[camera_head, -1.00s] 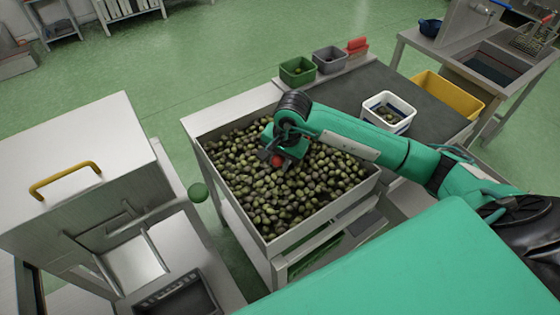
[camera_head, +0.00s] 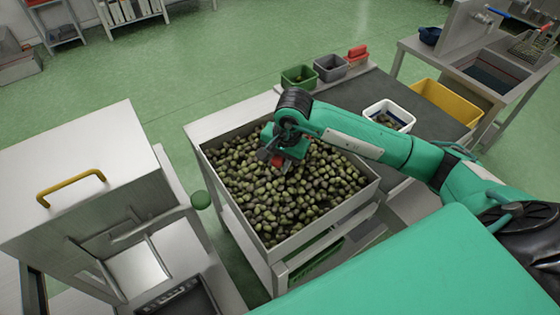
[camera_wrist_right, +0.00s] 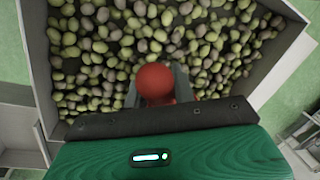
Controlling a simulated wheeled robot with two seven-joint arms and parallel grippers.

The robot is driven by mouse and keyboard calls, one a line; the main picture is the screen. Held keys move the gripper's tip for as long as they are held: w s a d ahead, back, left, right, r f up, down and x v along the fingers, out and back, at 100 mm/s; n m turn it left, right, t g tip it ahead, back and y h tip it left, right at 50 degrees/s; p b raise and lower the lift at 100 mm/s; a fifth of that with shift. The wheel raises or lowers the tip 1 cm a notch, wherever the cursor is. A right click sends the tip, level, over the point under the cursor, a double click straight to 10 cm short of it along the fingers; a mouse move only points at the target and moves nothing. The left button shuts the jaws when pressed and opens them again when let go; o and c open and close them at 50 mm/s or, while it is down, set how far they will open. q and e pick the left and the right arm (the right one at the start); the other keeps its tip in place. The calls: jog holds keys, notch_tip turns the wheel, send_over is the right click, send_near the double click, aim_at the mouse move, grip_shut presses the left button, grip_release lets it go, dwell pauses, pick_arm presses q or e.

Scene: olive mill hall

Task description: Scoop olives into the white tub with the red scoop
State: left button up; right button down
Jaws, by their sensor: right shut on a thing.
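Olives (camera_head: 290,205), green and dark, fill a large open steel bin (camera_head: 330,222) in the middle of the head view. My right gripper (camera_head: 276,160) is over the bin's far part, low over the olives, and shut on the red scoop (camera_head: 285,163). In the right wrist view the scoop's round red end (camera_wrist_right: 155,82) sits between the fingers; its bowl is hidden, so I cannot tell whether it holds olives. The white tub (camera_head: 402,115) stands on the dark counter to the right, partly behind my right arm, with some olives in it. My left gripper is not in view.
A green bin (camera_head: 298,77), a grey bin (camera_head: 330,67) and a red item (camera_head: 358,52) stand at the counter's far end. A yellow crate (camera_head: 440,100) is right of the tub. A steel machine with a yellow handle (camera_head: 70,188) stands at left.

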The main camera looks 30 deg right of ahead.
aim_at(277, 161)
jog(key=shift+s+a+r, duration=0.1)
jog(key=shift+r, duration=0.65)
jog(key=shift+r+p, duration=0.45)
jog(key=shift+r, duration=0.05)
jog(key=shift+s+a+r+p, duration=0.2)
jog(key=shift+r+p, duration=0.1)
jog(key=shift+r, duration=0.5)
jog(key=shift+a+r, duration=0.1)
jog(key=shift+r, duration=0.5)
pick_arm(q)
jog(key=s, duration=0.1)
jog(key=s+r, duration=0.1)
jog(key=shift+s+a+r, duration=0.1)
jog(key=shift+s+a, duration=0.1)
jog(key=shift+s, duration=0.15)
pick_arm(e)
jog(key=shift+s+r, duration=0.1)
pick_arm(q)
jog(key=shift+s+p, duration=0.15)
jog(key=shift+p, duration=0.15)
pick_arm(e)
jog(key=shift+s+r, duration=0.1)
